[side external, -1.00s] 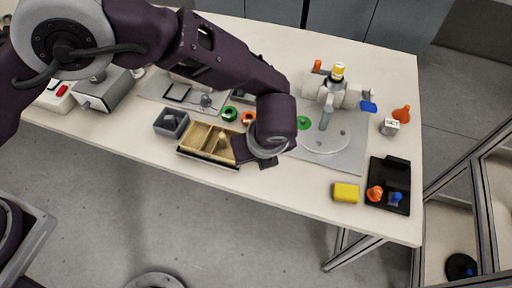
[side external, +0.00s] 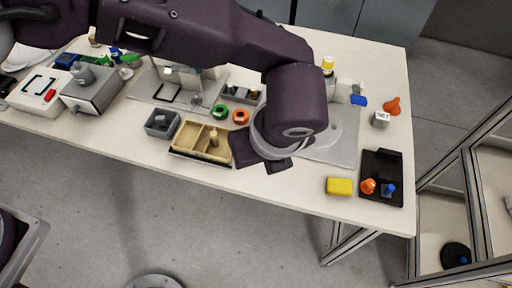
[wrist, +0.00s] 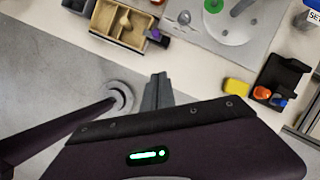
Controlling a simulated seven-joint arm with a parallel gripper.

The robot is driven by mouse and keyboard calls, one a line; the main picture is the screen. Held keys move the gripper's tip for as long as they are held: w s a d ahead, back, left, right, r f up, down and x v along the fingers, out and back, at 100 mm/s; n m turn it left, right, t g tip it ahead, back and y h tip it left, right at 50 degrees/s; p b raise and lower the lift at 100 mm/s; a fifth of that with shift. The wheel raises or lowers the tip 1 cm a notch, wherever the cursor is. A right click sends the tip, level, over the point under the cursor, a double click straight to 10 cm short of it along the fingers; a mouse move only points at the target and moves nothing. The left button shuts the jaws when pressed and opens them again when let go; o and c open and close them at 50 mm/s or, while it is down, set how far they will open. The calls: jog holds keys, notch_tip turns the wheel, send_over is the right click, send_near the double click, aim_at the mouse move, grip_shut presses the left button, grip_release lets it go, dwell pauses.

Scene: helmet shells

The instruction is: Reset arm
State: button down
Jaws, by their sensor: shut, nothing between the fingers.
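My arm reaches across the table from the upper left in the side view, and its wrist hides part of the round grey plate. My gripper (wrist: 158,92) shows in the wrist view with its fingers together and nothing between them. It is over the floor just off the table's front edge in that view. In the side view the fingertips are hidden behind my wrist. The wooden divided box (side external: 201,139) is left of my wrist, and the yellow block (side external: 339,186) is to its right.
A black tray (side external: 382,196) with an orange and a blue piece stands at the right. A small grey bin (side external: 161,124), green ring (side external: 219,111) and orange ring (side external: 241,117) lie left of my wrist. A grey box (side external: 93,90) is farther left. The front table strip is mostly clear.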

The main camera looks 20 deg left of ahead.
jog(key=w+a+r+n+h, duration=0.1)
jog(key=w+a+r+n, duration=0.1)
jog(key=a+r+n, duration=0.95)
jog(key=s+a+r+n+h, duration=0.1)
jog(key=s+a+r+n, duration=0.25)
jog(key=a, duration=0.35)
jog(key=s+a+r+n, duration=0.2)
jog(key=a+r, duration=0.3)
jog(key=a, duration=0.2)
jog(key=s+a+f+n+t, duration=0.1)
jog(key=s+a+n+t, duration=0.1)
jog(key=s+a+n, duration=0.6)
jog(key=s+n, duration=0.3)
jog(key=s, duration=0.1)
jog(key=shift+f+n+h, duration=0.3)
jog(key=shift+n, duration=0.1)
